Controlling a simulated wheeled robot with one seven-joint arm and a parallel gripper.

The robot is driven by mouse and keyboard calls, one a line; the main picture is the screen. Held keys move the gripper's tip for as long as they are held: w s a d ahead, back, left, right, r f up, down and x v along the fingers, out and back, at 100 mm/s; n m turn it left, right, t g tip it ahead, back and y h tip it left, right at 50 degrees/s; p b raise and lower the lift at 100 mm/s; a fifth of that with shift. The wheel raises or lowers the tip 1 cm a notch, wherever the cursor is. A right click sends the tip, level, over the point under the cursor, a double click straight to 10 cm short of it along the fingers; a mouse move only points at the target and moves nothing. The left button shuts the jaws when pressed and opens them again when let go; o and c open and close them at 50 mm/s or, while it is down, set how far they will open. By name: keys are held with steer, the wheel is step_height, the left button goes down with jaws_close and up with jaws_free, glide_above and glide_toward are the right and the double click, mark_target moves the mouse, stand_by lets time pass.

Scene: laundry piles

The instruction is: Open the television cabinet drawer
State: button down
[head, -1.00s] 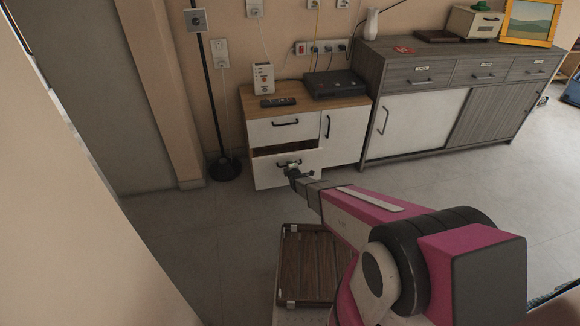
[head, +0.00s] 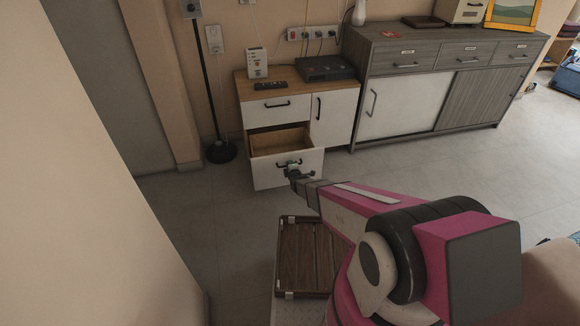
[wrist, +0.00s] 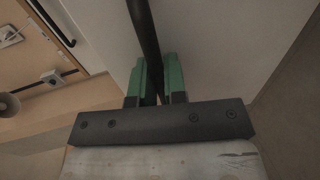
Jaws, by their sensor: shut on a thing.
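The television cabinet (head: 334,122) is white with a wooden top and stands against the wall. Its lower drawer (head: 268,174) is pulled out, and its bare wooden inside shows in the head view. The upper drawer (head: 262,111) and the right-hand door are closed. My gripper (head: 291,169) is at the front of the lower drawer. In the wrist view its green fingers (wrist: 157,80) are shut on the dark drawer handle (wrist: 145,35), with the white drawer front behind it.
A remote (head: 271,86), a white box (head: 257,62) and a black device (head: 326,68) lie on the cabinet. A grey sideboard (head: 440,90) stands to the right, a black floor lamp base (head: 221,152) to the left.

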steer(key=c, duration=1.2)
jaws_free()
